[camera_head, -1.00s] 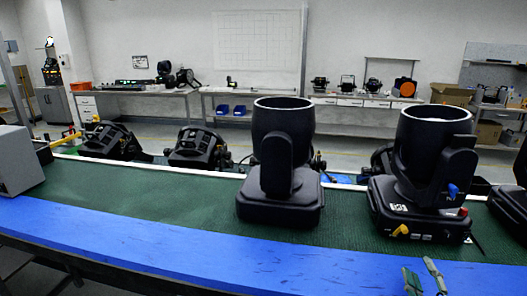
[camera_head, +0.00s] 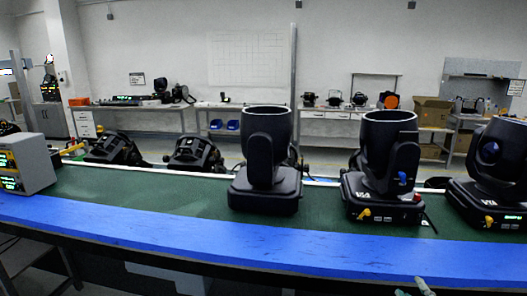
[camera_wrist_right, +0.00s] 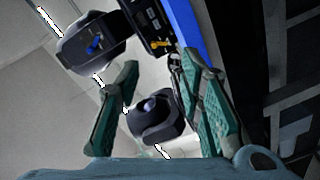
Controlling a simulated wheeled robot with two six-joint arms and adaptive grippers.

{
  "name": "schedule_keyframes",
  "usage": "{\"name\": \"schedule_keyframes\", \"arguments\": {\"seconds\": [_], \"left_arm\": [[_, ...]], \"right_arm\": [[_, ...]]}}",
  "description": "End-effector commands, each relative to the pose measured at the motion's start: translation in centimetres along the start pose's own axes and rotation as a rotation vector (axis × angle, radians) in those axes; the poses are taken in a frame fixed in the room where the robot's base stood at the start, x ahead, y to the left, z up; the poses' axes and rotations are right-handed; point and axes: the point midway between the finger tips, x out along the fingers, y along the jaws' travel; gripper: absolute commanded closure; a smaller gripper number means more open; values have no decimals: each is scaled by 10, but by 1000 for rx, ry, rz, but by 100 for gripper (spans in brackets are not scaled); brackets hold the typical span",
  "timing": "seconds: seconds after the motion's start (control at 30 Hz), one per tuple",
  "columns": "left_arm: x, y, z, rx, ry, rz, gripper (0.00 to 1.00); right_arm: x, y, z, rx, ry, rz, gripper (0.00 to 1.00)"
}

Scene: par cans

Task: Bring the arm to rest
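My right gripper (camera_head: 418,288) barely shows at the bottom edge of the head view, in front of the blue table edge. In the right wrist view, my right gripper (camera_wrist_right: 158,65) has its two green fingers spread apart, with nothing seen held between them. A black moving-head light (camera_wrist_right: 155,118) shows beyond the fingers there. In the head view, an upright black par can (camera_head: 268,150) stands on the green bench top, and a second one (camera_head: 382,160) stands to its right. My left gripper is not in view.
The green bench top (camera_head: 130,190) has a blue front edge (camera_head: 200,230). A black moving-head light (camera_head: 490,175) stands at the right end, and a grey box with a display (camera_head: 35,165) at the left. Black lamps (camera_head: 195,152) stand behind the bench. The front of the bench is mostly clear.

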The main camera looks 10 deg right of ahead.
Motion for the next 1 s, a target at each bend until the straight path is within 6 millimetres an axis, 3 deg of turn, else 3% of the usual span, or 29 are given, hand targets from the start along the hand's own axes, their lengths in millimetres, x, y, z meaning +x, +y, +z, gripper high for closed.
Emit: {"name": "schedule_keyframes", "arguments": {"seconds": [0.23, 0.37, 0.53, 0.63, 0.77, 0.83, 0.9, 1.0], "left_arm": [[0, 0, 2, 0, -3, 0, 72], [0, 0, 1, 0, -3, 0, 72], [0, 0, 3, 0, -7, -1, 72], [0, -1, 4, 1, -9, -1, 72], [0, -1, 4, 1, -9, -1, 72], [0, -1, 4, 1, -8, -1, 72], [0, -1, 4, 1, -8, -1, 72], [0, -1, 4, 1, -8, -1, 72]], "right_arm": [[7, -36, 40, -25, -72, -95, 66], [6, -66, 77, -22, -144, -167, 66], [-10, -124, 142, 19, -282, -293, 66], [-34, -171, 188, 70, -391, -384, 66], [-100, -258, 250, 193, -583, -533, 66], [-155, -312, 273, 284, -706, -619, 66], [-215, -363, 282, 376, -825, -696, 66], [-295, -422, 273, 493, -978, -787, 66]]}}
